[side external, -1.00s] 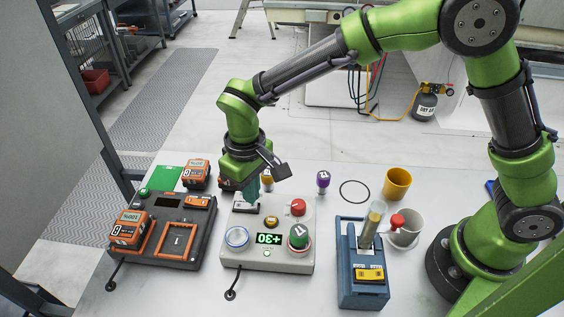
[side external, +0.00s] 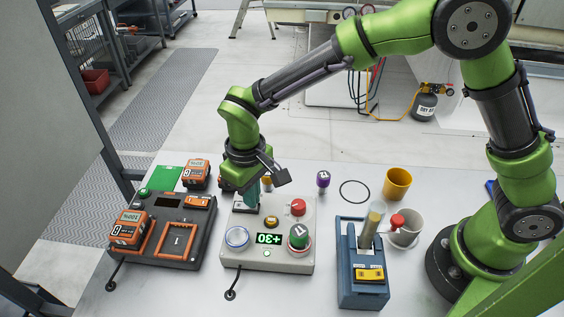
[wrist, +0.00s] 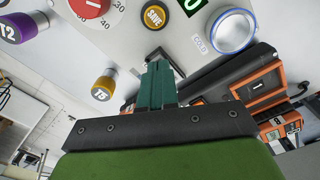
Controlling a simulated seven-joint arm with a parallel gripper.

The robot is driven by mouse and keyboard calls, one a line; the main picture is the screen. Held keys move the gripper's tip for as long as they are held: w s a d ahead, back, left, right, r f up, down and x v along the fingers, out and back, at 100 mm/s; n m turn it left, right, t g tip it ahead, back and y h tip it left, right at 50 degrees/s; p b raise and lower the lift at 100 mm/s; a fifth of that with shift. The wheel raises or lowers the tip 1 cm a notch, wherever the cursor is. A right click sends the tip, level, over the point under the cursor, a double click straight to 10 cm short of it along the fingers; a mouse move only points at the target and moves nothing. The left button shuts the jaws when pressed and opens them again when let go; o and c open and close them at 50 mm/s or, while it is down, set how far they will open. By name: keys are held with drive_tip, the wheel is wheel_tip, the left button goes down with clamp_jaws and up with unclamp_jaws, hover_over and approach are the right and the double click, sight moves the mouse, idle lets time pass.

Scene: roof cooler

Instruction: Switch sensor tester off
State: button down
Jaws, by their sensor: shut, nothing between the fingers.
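The sensor tester (side external: 230,258) is a pale grey box in the middle of the bench. Its display (side external: 268,239) is lit green and reads +30, upside down to this camera. My gripper (side external: 246,202) is shut and empty, its teal fingers pointing down at the dark switch recess (side external: 241,209) at the tester's back left. In the wrist view the shut fingertips (wrist: 158,58) are right at this recess (wrist: 152,50). The fingers hide most of the switch, so I cannot tell its position or whether they touch it.
The tester carries a red dial (side external: 298,207), a yellow SAVE button (side external: 272,221) and a silver COLD well (side external: 236,238). A dark battery charger (side external: 185,248) stands left and a blue holder (side external: 362,293) right.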

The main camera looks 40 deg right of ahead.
drive_tip(key=shift+f, duration=0.35)
drive_tip(key=shift+r, duration=3.55)
drive_tip(key=shift+f, duration=0.1)
drive_tip(key=shift+s+d+f, duration=0.1)
drive_tip(key=shift+s+f, duration=0.3)
drive_tip(key=shift+s, duration=0.05)
drive_tip(key=s+d+r+m+t, duration=0.2)
drive_tip(key=s+d+r, duration=0.2)
drive_tip(key=d, duration=0.3)
drive_tip(key=s+d+r+m+t+y, duration=0.1)
drive_tip(key=s+d+r+m+t, duration=0.1)
drive_tip(key=s+d+r, duration=0.2)
drive_tip(key=s+d+r+m+t+y, duration=0.1)
drive_tip(key=s+d+r+m+t, duration=0.2)
drive_tip(key=d, duration=0.7)
drive_tip(key=shift+s+d+r, duration=0.25)
drive_tip(key=shift+s+r, duration=0.6)
drive_tip(key=shift+s, duration=0.25)
